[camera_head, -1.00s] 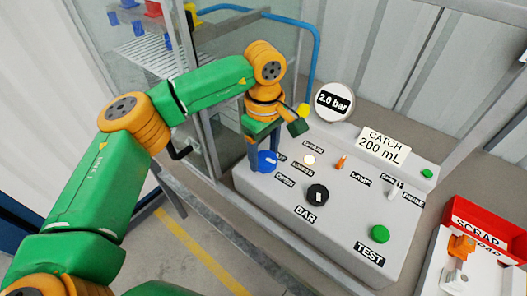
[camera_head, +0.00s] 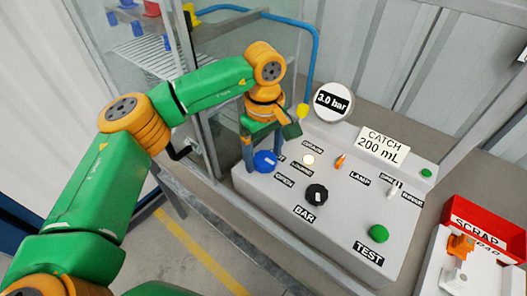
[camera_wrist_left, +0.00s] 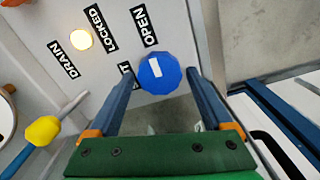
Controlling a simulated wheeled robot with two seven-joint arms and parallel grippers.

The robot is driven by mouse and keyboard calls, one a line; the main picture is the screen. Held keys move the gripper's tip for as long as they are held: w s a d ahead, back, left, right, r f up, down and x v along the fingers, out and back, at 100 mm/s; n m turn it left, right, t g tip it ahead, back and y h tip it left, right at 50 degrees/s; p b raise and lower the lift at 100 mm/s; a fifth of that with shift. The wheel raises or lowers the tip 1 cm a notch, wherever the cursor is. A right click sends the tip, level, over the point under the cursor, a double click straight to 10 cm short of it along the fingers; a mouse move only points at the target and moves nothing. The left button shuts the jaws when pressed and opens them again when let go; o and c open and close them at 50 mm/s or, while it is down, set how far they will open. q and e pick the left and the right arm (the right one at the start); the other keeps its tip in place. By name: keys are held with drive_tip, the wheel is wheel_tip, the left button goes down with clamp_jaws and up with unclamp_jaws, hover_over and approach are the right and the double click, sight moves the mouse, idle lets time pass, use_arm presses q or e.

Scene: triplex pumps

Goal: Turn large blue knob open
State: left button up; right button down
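The large blue knob (camera_head: 265,161) sits at the left end of the grey panel box. It also shows in the left wrist view (camera_wrist_left: 159,77), where its white mark points roughly at the OPEN label (camera_wrist_left: 144,27). A label beside it is partly hidden by a finger and ends in "UT". My left gripper (camera_head: 263,150) is above the knob, with its two blue fingers spread on either side of it. In the left wrist view, small gaps seem to show between the fingers and the knob. My right gripper is not in view.
A gauge (camera_head: 333,102) reads 3.0 bar. A black BAR knob (camera_head: 317,194), an orange switch (camera_head: 340,160), a lit lamp (camera_head: 308,160) and a green TEST button (camera_head: 379,233) are on the box. A red SCRAP bin (camera_head: 490,225) stands right.

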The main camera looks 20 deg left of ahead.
sight(264, 158)
use_arm(q)
drive_tip(key=shift+o, duration=0.3)
wheel_tip(264, 158, up, 7)
drive_tip(key=shift+d+r+b, duration=0.1)
drive_tip(key=shift+b, duration=0.3)
